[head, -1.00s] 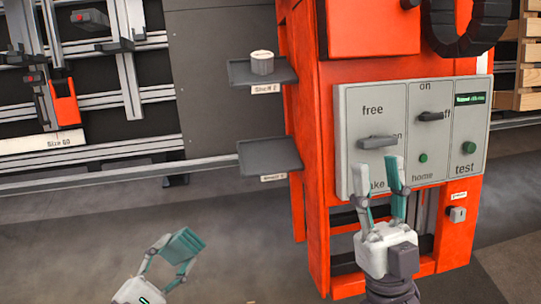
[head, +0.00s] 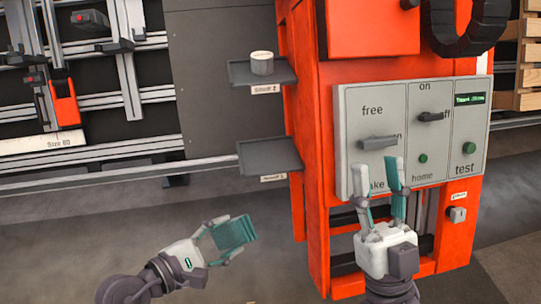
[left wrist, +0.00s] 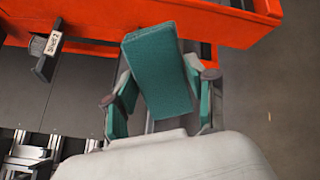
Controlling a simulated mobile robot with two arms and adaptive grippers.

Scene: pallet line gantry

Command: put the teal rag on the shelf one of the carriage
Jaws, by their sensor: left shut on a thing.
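The teal rag (head: 235,230) is a folded block held between the fingers of my left gripper (head: 232,238), low in the head view. The rag (left wrist: 158,72) also fills the space between the teal fingers in the left wrist view. The carriage (head: 308,130) is the tall orange frame with two dark shelves on its left side. The lower shelf (head: 268,155) is empty and its label is too blurred to read surely. The rag is below and left of it, apart from it. My right gripper (head: 377,175) is open and empty before the control panel.
The upper shelf (head: 245,73) holds a small white cylinder (head: 262,63). The grey control panel (head: 405,135) has switches and buttons close to my right gripper. A rail with tooling (head: 65,100) stands at the left. The floor left of the carriage is clear.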

